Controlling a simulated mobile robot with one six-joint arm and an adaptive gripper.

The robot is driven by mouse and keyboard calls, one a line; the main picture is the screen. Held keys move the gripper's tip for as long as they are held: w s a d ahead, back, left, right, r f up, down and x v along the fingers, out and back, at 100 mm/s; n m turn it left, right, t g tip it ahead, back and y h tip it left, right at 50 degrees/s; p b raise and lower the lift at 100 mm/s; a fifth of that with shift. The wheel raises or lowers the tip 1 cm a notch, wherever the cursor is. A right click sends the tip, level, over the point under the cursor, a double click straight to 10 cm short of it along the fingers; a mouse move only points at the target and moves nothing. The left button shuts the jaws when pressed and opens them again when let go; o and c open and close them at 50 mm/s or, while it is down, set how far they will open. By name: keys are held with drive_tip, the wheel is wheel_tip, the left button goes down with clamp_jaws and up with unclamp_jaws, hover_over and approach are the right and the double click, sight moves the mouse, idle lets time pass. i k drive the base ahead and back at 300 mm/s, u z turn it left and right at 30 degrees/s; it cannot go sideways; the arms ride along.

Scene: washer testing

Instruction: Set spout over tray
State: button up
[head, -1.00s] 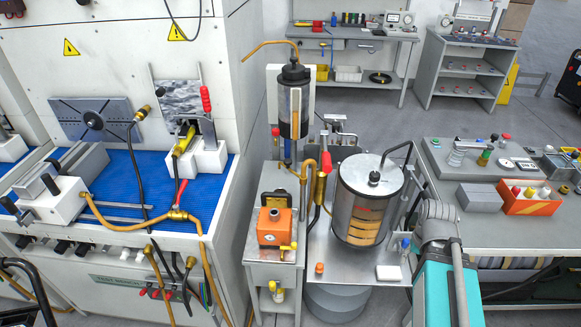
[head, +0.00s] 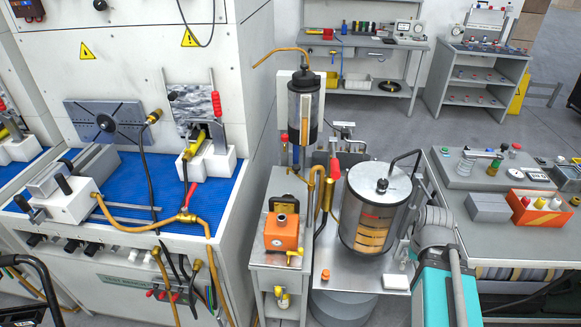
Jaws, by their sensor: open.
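A thin copper-coloured spout (head: 278,52) curves out to the left from the top of a dark, clear-walled cylinder (head: 304,105) fixed upright beside the white test bench. Its free end hangs in the air near the bench's side wall. A second bent copper pipe (head: 313,172) stands lower, left of the steel drum. I cannot tell for sure which surface is the tray; a flat metal tray-like top (head: 335,272) lies under the drum. My gripper is not in view; only my grey and teal arm shows at the lower right.
The steel drum (head: 375,205) with a bent black handle stands left of my arm. An orange box-shaped unit (head: 282,232) sits on a small grey stand. The blue-matted bench (head: 240,185) fills the left. A grey table (head: 470,235) with small parts is at right. Open floor lies behind.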

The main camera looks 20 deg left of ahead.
sight(295, 168)
drive_tip(key=u, duration=1.25)
drive_tip(key=k, duration=1.05)
drive_tip(key=z, duration=0.35)
drive_tip(key=i, duration=0.95)
drive_tip(key=u, duration=0.05)
